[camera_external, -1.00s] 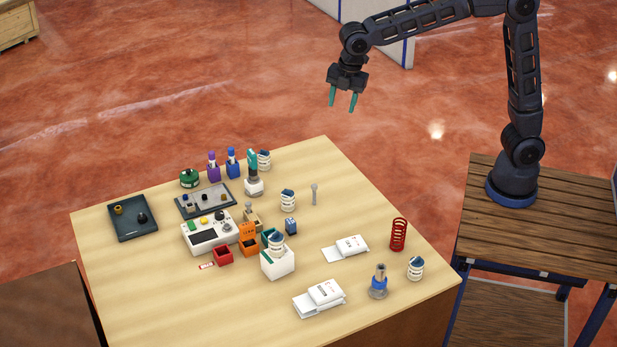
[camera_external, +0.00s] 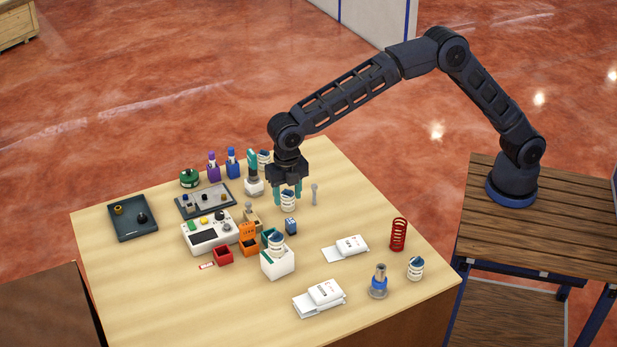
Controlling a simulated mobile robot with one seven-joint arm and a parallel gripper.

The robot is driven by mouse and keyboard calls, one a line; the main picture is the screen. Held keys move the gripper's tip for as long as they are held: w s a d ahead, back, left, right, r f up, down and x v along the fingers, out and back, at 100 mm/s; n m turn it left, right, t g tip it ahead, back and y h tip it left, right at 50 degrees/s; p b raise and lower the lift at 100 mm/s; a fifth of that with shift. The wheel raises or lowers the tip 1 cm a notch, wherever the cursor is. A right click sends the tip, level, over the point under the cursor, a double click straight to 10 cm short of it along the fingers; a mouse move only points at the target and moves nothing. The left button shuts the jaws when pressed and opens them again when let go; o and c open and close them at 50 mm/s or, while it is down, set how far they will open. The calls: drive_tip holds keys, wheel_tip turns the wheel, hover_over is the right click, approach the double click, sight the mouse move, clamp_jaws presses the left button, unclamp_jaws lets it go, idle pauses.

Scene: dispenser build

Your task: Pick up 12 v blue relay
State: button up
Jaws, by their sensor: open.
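A small blue block with pale markings, which looks like the 12 V blue relay (camera_external: 291,227), sits on the table near its middle. My gripper (camera_external: 288,198) is open, with its teal fingers pointing down, just behind and above the relay in the picture. A white cylinder with a dark top (camera_external: 288,203) shows between the two fingers. I cannot tell whether the fingers are around it or behind it. The relay is in plain sight and apart from the fingers.
A white box (camera_external: 278,264) holding a cylinder stands left and in front of the relay. An orange bin (camera_external: 249,247) and a white control box (camera_external: 208,233) are further left. A thin grey upright part (camera_external: 314,194) stands right of the gripper. White packets (camera_external: 346,248) lie at front right.

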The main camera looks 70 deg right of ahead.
sight(291, 221)
wheel_tip(291, 221, down, 6)
drive_tip(key=shift+r, duration=0.25)
drive_tip(key=shift+s+f, duration=0.2)
drive_tip(key=shift+f, duration=1.15)
drive_tip(key=shift+s+f, duration=0.15)
drive_tip(key=shift+f, duration=1.15)
clamp_jaws()
